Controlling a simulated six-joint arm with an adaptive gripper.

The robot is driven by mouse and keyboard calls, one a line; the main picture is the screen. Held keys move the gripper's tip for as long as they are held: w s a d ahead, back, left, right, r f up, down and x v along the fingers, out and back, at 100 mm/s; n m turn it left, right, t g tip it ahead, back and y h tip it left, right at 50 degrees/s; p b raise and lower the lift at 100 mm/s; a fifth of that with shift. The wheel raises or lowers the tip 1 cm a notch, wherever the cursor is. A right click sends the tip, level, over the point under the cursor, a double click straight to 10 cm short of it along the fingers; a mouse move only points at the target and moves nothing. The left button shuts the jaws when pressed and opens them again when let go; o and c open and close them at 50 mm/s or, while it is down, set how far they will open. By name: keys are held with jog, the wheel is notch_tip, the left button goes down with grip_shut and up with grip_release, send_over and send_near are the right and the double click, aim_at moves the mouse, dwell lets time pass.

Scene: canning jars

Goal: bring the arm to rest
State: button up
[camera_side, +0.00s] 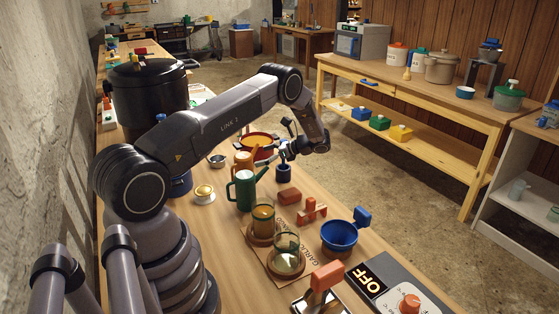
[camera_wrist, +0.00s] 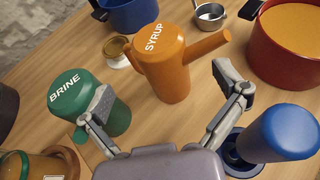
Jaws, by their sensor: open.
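My gripper (camera_side: 287,150) is open and empty above the far part of the workbench. In the wrist view its spread fingers (camera_wrist: 165,82) frame an orange jug marked SYRUP (camera_wrist: 172,65), which stands upright beyond them. The green BRINE jug (camera_wrist: 98,100) is by the left finger. A blue-handled thing (camera_wrist: 280,133) stands in a dark blue holder by the right finger; this holder (camera_side: 284,174) also shows below my gripper in the side view. I cannot tell whether the fingers touch anything.
A red pot (camera_wrist: 290,45) and large black pot (camera_side: 150,98) stand nearby. An amber-filled jar (camera_side: 263,218), a clear jar (camera_side: 288,252), a blue funnel (camera_side: 340,236) and a control panel reading OFF (camera_side: 370,281) are at the front. Floor to the right is clear.

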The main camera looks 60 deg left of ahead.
jog(key=s+d+r+n+t+h, duration=0.1)
jog(key=d+r+t, duration=0.1)
jog(key=d+r, duration=0.5)
jog(key=s+d+r+n+t+h, duration=0.2)
jog(key=d+r+t, duration=0.15)
jog(key=r, duration=0.65)
jog(key=s+d+r+n+t+h, duration=0.1)
jog(key=d+r+t, duration=0.1)
jog(key=d+r, duration=0.55)
jog(key=s+d+r+n+t+h, duration=0.2)
jog(key=s+d, duration=0.4)
jog(key=s, duration=0.3)
jog(key=s+d+r+n+t+h, duration=0.2)
jog(key=s+d+r+t+h, duration=0.1)
jog(key=s+d+t, duration=0.3)
jog(key=s+d+r, duration=0.1)
jog(key=s, duration=0.1)
jog(key=shift+s+d+r, duration=0.3)
jog(key=shift+s, duration=0.1)
